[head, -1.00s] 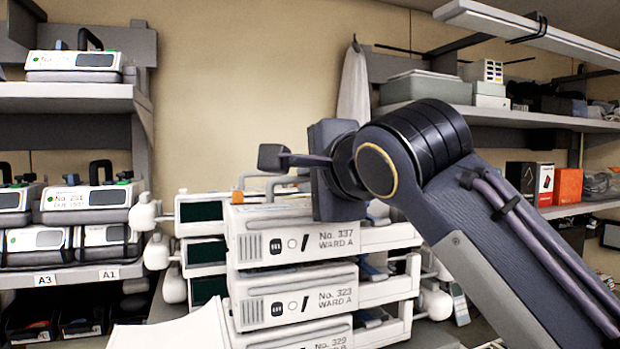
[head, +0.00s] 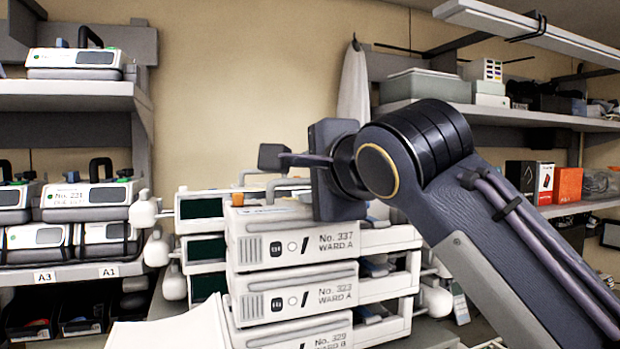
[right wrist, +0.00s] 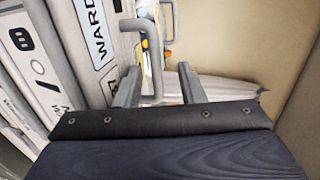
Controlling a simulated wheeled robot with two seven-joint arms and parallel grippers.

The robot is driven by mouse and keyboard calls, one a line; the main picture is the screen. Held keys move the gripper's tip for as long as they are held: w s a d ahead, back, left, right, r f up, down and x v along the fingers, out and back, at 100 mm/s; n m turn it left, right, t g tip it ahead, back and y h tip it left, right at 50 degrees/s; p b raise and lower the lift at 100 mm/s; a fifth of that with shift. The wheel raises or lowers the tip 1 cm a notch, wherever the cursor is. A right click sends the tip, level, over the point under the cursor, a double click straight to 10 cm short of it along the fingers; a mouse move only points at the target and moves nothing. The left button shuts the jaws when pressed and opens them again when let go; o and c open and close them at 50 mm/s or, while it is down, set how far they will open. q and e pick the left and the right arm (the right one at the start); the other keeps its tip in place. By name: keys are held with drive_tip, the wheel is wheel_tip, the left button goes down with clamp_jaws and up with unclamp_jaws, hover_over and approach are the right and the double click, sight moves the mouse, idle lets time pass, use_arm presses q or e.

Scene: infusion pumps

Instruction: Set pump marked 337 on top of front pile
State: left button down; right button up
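Pump 337 (head: 290,242), a white box with vents and a dark dial on its front, is uppermost on the front pile, directly on pump 323 (head: 295,291). Pump 329 (head: 300,334) is below that. My right gripper (head: 280,160) is above pump 337. The right wrist view shows its two fingers (right wrist: 158,86) apart on either side of the grey carry handle (right wrist: 148,50), with room beside the handle. The top label of pump 337 (right wrist: 92,38) shows beside it. The palm hides part of the handle. My left gripper is out of view.
Pumps with green screens (head: 203,247) stand in another pile right behind the front pile. Shelves with more pumps (head: 85,200) are at left. A right shelf (head: 490,112) holds boxes.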

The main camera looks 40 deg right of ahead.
drive_tip(key=shift+w+f, duration=0.1)
drive_tip(key=shift+f, duration=0.1)
drive_tip(key=b+v, duration=0.1)
drive_tip(key=v, duration=0.7)
idle(0.5)
